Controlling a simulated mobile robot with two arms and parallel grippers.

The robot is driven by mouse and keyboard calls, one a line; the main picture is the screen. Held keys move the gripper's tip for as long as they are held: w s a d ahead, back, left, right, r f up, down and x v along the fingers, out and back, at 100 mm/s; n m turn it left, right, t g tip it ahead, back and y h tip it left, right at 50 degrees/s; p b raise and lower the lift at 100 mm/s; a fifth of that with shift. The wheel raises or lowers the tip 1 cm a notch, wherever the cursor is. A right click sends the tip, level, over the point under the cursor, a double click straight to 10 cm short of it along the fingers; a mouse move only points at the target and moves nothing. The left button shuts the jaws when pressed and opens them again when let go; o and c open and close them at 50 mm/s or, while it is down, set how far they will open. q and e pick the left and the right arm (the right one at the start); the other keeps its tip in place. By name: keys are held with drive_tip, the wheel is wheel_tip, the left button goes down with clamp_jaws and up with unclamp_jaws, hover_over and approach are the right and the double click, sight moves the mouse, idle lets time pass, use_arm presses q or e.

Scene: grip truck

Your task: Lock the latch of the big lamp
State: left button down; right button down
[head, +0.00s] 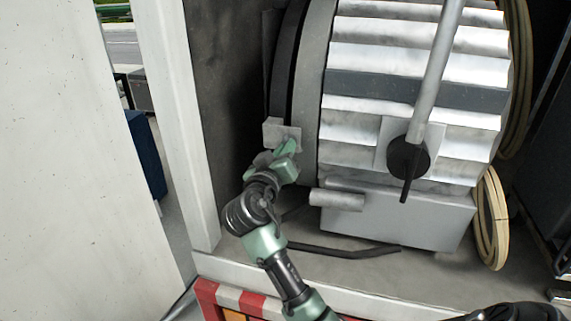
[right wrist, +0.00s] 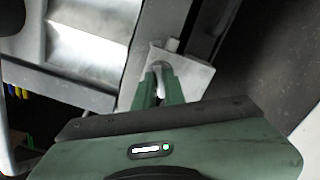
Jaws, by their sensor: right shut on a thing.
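The big lamp (head: 405,60) is a large ribbed silver drum with a grey round front rim, standing in the truck's bay. Its latch (head: 281,133) is a pale grey block on the left side of the rim. It also shows in the right wrist view (right wrist: 190,74). My right gripper (head: 286,158) is at the latch. In the right wrist view its green fingers (right wrist: 160,88) are shut on a small light metal piece of the latch in front of the block. The fingers partly hide this piece. My left gripper is not in view.
The truck's white door post (head: 176,110) stands close left of my right arm. A cylindrical stub (head: 337,199) and a dark cable (head: 345,251) lie below the lamp. A coiled cable (head: 490,220) hangs at right. A red-and-white striped edge (head: 228,297) is in front.

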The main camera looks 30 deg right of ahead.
drive_tip(key=shift+s+r+m+b, duration=0.15)
drive_tip(key=shift+m+b, duration=2.85)
drive_tip(key=shift+b, duration=1.5)
drive_tip(key=c, duration=1.5)
unclamp_jaws()
drive_tip(key=shift+w+a, duration=0.1)
drive_tip(key=shift+w, duration=0.1)
drive_tip(key=shift+f, duration=0.2)
